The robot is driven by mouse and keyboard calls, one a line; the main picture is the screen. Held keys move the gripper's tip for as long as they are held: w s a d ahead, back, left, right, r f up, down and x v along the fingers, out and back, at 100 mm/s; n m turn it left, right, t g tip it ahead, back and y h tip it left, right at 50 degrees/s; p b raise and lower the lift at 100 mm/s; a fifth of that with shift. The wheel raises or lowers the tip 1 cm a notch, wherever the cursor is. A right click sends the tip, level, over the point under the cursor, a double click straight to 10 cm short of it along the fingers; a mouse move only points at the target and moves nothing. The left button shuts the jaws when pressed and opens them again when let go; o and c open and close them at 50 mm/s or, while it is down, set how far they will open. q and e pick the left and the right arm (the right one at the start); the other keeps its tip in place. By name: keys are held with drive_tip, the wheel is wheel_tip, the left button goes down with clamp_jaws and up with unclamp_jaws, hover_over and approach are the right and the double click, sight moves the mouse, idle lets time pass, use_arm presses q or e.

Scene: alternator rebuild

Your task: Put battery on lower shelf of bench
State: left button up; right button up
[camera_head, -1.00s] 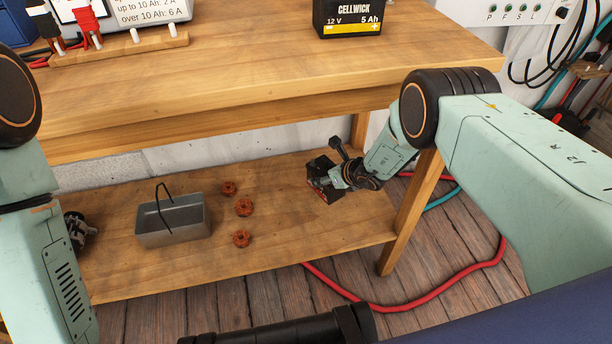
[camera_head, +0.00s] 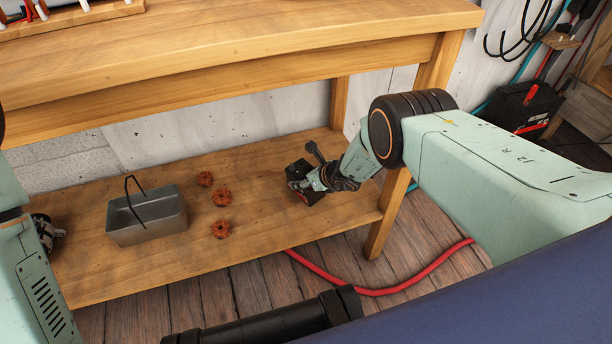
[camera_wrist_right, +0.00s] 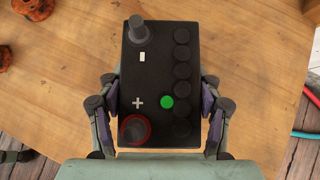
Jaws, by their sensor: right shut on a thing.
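The battery (camera_head: 299,171) is a black box, seen low over the right part of the lower shelf (camera_head: 262,225) of the bench. In the right wrist view the battery (camera_wrist_right: 155,75) shows its top, with two round posts, one ringed red, a white plus mark, a green dot and a row of dark caps. My right gripper (camera_head: 312,184) is shut on it, its fingers (camera_wrist_right: 161,95) on both long sides. The battery's underside is hidden, so I cannot tell whether it touches the shelf.
A grey metal tray (camera_head: 150,226) with a black handle and several orange-red parts (camera_head: 221,198) stand left of the battery. A dark metal part (camera_head: 45,232) is at the far left. The bench top (camera_head: 260,50) overhangs the shelf; a leg (camera_head: 385,222) stands close right.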

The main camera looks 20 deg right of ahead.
drive_tip(key=shift+w+r, duration=0.2)
drive_tip(key=shift+r, duration=0.15)
drive_tip(key=shift+f, duration=0.15)
drive_tip(key=o, duration=1.8)
drive_tip(key=shift+s+f, duration=0.15)
drive_tip(key=shift+s, duration=0.05)
drive_tip(key=shift+r, duration=0.2)
drive_tip(key=shift+s+d+r+p, duration=0.2)
drive_tip(key=shift+s+r+p, duration=0.25)
drive_tip(key=shift+p, duration=0.35)
drive_tip(key=p+v, duration=0.7)
drive_tip(key=v, duration=0.3)
drive_tip(key=shift+s+r, duration=0.15)
drive_tip(key=shift+s, duration=0.05)
